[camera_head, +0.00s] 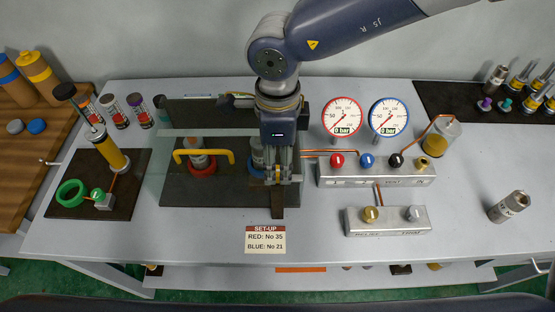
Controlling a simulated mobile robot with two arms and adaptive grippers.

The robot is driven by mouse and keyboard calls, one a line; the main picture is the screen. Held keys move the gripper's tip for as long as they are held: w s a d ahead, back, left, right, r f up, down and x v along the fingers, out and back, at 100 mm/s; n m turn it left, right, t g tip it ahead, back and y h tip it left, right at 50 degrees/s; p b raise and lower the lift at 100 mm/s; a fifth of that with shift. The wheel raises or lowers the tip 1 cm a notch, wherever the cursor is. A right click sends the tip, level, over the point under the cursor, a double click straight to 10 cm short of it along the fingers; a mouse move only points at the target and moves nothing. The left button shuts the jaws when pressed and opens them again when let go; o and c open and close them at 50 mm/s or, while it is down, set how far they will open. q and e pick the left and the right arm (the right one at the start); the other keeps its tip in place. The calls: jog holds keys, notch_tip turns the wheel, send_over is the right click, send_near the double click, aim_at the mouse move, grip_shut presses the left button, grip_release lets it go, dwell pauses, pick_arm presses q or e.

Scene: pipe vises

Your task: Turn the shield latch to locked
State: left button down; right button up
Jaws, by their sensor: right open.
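A clear shield with a yellow handle (203,155) stands over the dark vise base (222,197) at the left middle of the bench. Behind it are a red-ringed vise (202,168) and a blue-ringed vise (257,172), the latter partly hidden by my gripper. My right gripper (284,181) points down at the shield's right end, open. A dark upright piece (278,211) shows just below its fingers; it may be part of the shield latch. The latch itself is mostly hidden behind the gripper, and its position cannot be told. My left gripper is not in view.
A set-up sign (265,239) lies in front. Two gauges (342,116) reading 0 bar and a valve manifold (375,173) stand close to the right. A hand pump (110,155) is at left. A metal fitting (509,206) stands on clear bench at right.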

notch_tip(320, 180, down, 3)
jog(key=shift+r, duration=0.15)
jog(key=shift+c, duration=1.1)
jog(key=c, duration=0.9)
jog(key=shift+o, duration=0.2)
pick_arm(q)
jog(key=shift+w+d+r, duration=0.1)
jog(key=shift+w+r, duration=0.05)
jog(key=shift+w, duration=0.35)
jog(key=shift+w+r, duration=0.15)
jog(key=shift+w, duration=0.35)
